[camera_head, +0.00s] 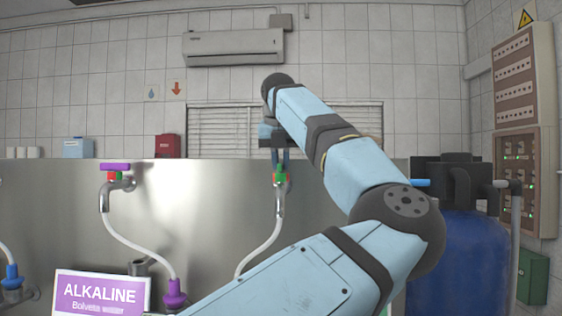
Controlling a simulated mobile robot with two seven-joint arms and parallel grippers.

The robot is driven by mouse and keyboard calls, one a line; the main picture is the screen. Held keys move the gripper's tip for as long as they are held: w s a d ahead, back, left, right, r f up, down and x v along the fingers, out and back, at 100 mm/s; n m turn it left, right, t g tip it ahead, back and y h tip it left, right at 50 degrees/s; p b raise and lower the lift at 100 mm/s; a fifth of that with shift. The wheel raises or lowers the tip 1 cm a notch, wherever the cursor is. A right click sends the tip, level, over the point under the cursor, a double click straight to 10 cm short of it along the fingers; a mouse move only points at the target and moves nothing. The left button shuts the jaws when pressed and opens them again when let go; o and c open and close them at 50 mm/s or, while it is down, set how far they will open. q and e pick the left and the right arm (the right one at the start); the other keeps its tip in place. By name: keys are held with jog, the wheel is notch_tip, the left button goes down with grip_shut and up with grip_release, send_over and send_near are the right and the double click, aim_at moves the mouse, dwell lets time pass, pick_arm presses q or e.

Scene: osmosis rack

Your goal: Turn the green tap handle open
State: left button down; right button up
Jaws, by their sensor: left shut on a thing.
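The green tap handle (281,179) sits on top of a metal tap (279,200) in front of the steel back panel, near the middle of the head view. A small red part shows beside the green. My left gripper (280,166) points down from above and is shut on the green handle. Its fingers cover the upper part of the handle, so its exact turn angle is hard to tell. My left arm crosses the right half of the view. My right gripper is not in view.
Another tap with a purple handle (115,166) stands to the left, with a white hose. A purple "ALKALINE" sign (100,294) is at the lower left. A blue tank (462,262) and a wall control panel (519,140) are at the right.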

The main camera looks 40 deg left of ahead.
pick_arm(q)
jog(key=c, duration=1.1)
grip_release()
jog(key=shift+c, duration=0.2)
jog(key=v, duration=1.3)
jog(key=shift+s+d+r, duration=0.15)
jog(key=shift+r, duration=0.15)
